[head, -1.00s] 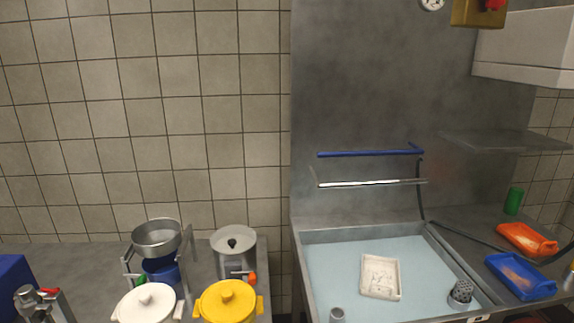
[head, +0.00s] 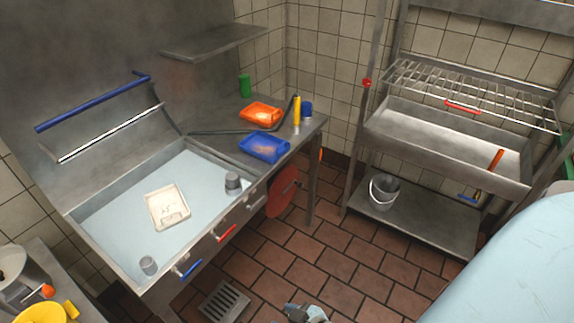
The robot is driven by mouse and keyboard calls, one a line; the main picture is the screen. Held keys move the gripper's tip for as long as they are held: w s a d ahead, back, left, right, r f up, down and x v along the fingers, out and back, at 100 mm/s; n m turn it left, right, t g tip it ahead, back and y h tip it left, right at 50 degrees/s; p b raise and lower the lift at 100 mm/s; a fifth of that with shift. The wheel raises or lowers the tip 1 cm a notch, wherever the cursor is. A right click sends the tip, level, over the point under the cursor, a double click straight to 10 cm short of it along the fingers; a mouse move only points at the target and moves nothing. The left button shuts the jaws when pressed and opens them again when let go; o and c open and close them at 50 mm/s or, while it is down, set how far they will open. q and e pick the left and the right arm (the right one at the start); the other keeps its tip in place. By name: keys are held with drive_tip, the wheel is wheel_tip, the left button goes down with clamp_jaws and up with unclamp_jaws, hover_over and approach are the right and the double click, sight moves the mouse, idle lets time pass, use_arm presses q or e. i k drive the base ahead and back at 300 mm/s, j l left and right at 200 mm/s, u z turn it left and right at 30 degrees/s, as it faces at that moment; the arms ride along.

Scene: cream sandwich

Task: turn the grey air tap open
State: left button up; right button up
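A row of small levers sits on the front of the sink unit in the head view. The one with a pale grey handle (head: 257,202) is at the far right of the row and looks like the grey air tap. A red-handled lever (head: 226,233) and a blue-handled lever (head: 190,268) are nearer. The grey handle is small, so its exact setting is hard to read.
The sink basin (head: 105,215) holds a pale tray (head: 167,206) and two grey cups. A red disc (head: 283,192) hangs under the counter. A rack with a bucket (head: 384,192) stands at the right. A large light-blue shape (head: 520,260) fills the lower right. Tiled floor lies between.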

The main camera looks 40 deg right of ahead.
sight(262, 197)
drive_tip(key=l+z, duration=0.1)
drive_tip(key=z, duration=0.8)
drive_tip(key=i+l+u, duration=0.15)
drive_tip(key=u, duration=0.3)
drive_tip(key=l+u, duration=0.3)
drive_tip(key=u, duration=0.15)
drive_tip(key=i+l+u, duration=0.1)
drive_tip(key=l+u, duration=0.2)
drive_tip(key=u, duration=0.15)
